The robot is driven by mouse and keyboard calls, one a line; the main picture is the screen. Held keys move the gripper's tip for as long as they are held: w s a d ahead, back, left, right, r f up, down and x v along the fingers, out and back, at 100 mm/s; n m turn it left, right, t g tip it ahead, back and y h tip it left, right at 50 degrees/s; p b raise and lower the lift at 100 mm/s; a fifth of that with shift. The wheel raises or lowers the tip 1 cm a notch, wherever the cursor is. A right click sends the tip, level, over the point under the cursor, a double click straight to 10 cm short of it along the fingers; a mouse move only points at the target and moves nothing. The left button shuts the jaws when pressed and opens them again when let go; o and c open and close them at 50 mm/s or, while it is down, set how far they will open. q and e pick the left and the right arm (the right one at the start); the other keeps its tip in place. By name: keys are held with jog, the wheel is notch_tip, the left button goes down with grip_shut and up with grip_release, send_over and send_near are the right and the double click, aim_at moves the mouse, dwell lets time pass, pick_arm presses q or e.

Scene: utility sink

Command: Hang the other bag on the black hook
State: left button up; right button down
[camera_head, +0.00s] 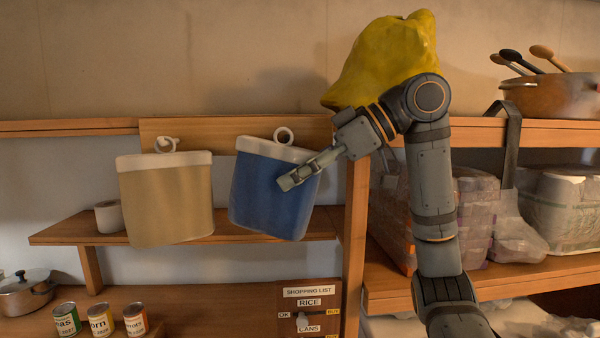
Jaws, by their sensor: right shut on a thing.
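The fingers cover part of that side. My left gripper is not in view.
A yellow lumpy object (385,58) stands above my right wrist. A wooden post (355,215) and wrapped packs (475,215) are to the right. A lower shelf (75,230) holds a white roll (108,216). Cans (101,320) and a pot (25,297) stand below.

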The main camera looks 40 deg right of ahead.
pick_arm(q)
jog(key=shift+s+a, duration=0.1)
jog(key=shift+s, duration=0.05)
pick_arm(e)
jog(key=shift+w+d+f, duration=0.3)
jog(key=shift+w+d, duration=0.1)
jog(key=shift+w, duration=0.1)
jog(key=shift+d+f, duration=0.15)
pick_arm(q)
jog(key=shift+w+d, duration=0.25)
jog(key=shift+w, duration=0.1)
pick_arm(e)
jog(key=shift+w+d+f, duration=0.15)
jog(key=shift+w+d, duration=0.05)
jog(key=shift+w, duration=0.2)
jog(key=shift+w+d+f, duration=0.15)
jog(key=shift+w, duration=0.2)
jog(key=c, duration=1.3)
grip_release()
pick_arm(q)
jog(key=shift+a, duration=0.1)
pick_arm(e)
jog(key=o, duration=0.5)
jog(key=shift+w+a+r, duration=0.1)
jog(key=shift+w+a, duration=0.05)
jog(key=shift+a, duration=0.1)
